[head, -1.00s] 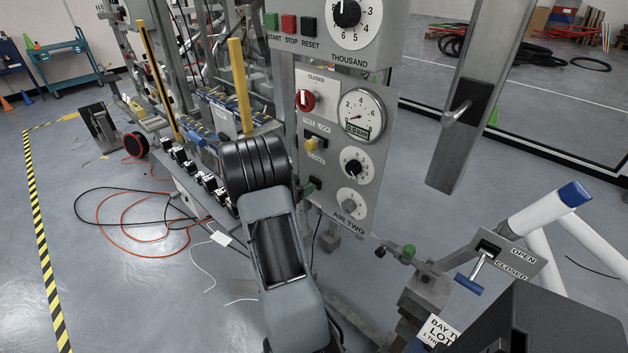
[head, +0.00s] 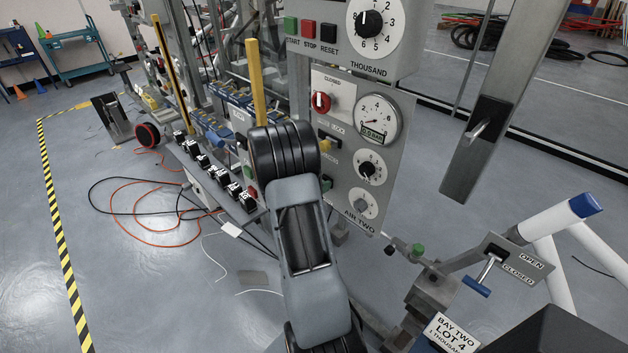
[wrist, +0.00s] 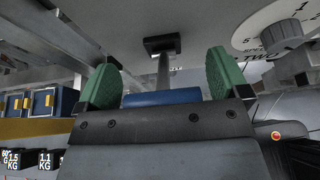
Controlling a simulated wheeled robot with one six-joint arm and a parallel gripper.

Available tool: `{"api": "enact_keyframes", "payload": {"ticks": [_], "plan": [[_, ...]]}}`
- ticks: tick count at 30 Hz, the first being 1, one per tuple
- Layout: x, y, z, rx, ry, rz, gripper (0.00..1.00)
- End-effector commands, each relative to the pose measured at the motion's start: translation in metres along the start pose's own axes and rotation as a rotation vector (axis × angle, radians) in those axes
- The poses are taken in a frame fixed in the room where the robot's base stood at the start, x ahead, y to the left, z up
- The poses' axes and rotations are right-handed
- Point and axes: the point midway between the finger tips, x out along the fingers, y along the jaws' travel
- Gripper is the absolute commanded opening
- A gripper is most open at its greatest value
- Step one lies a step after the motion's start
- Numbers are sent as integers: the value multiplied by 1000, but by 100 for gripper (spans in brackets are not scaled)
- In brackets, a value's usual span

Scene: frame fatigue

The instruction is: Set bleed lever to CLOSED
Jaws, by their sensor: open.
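A T-shaped lever with a blue grip (head: 477,287) sits on a plate marked OPEN and CLOSED (head: 515,258) at the right of the head view. Its grip is near the CLOSED end. In the wrist view, my gripper (wrist: 162,80) is open, its green-padded fingers wide apart. A blue bar (wrist: 162,98) shows between them, with a grey stem rising to a black mount (wrist: 162,44) on a grey surface. I cannot tell whether the fingers touch the bar, or whether it is the same lever. My arm hides the fingers in the head view.
The AIR TWO panel (head: 390,190) with gauge, dials and a red knob (head: 321,102) stands right of my arm. Labelled weights (head: 215,175) line the rack to its left. A white tube frame (head: 545,220) is at the right. Hoses lie on the floor at left.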

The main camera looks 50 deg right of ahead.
Motion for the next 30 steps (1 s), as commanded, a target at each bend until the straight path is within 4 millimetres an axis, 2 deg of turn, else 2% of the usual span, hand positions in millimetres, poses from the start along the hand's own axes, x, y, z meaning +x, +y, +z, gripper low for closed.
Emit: {"api": "enact_keyframes", "payload": {"ticks": [8, 11, 24, 30], "plan": [[-6, 0, 0, 0, 0, 0, 94], [-19, 1, 0, 0, 0, 2, 94], [-106, 1, 0, 1, 0, 4, 94], [-129, 0, 0, -1, -1, 2, 94]]}}
